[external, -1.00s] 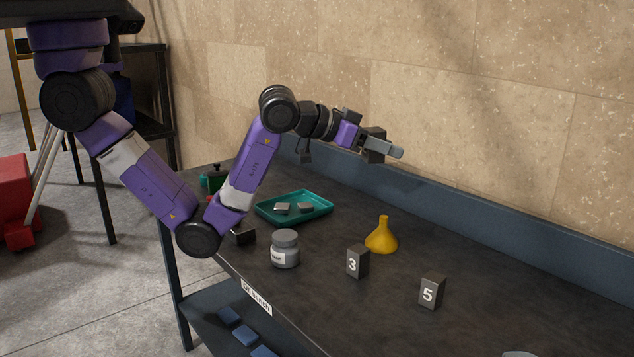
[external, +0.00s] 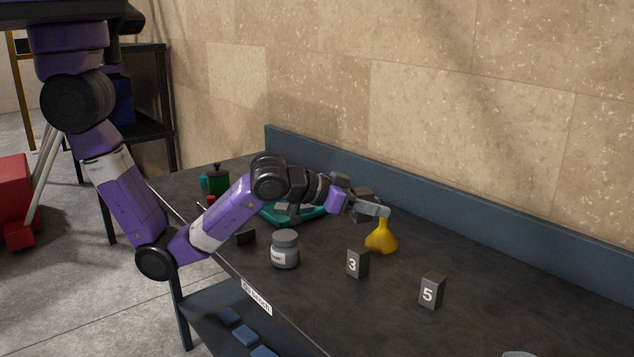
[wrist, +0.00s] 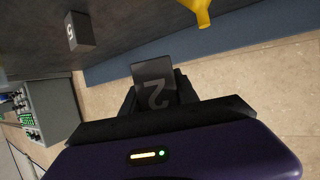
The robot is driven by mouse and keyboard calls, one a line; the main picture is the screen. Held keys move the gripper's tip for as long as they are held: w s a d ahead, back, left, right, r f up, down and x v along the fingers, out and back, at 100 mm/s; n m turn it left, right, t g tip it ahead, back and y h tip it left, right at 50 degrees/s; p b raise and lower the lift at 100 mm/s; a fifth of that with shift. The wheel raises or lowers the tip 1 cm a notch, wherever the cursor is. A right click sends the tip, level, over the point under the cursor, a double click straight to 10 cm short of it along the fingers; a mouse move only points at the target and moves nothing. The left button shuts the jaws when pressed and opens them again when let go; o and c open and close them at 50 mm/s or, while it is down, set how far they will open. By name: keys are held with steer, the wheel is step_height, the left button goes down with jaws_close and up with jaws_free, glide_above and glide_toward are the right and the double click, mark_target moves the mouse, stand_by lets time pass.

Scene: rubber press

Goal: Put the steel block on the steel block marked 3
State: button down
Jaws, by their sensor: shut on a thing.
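My gripper (external: 366,205) is shut on a grey steel block (external: 376,210) and holds it in the air, to the upper right of the block marked 3 in the external view. In the wrist view the held block (wrist: 153,82) shows a 2 on its face between the jaws. The steel block marked 3 (external: 357,263) stands upright on the dark bench, its top bare. It is not seen in the wrist view.
A yellow funnel (external: 381,240) stands close behind the block marked 3. A block marked 5 (external: 432,291) stands to the right, and a grey jar (external: 285,250) to the left. A teal tray (external: 316,213) lies partly behind my arm. The bench at right is mostly clear.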

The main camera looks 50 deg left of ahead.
steer(key=shift+f, duration=3.5)
steer(key=shift+f, duration=0.1)
steer(key=c, duration=1.4)
jaws_free()
steer(key=shift+f, duration=0.25)
steer(key=o, duration=0.5)
steer(key=shift+r, duration=0.1)
steer(key=v, duration=1.2)
steer(key=shift+r+b, duration=0.1)
steer(key=shift+b, duration=0.25)
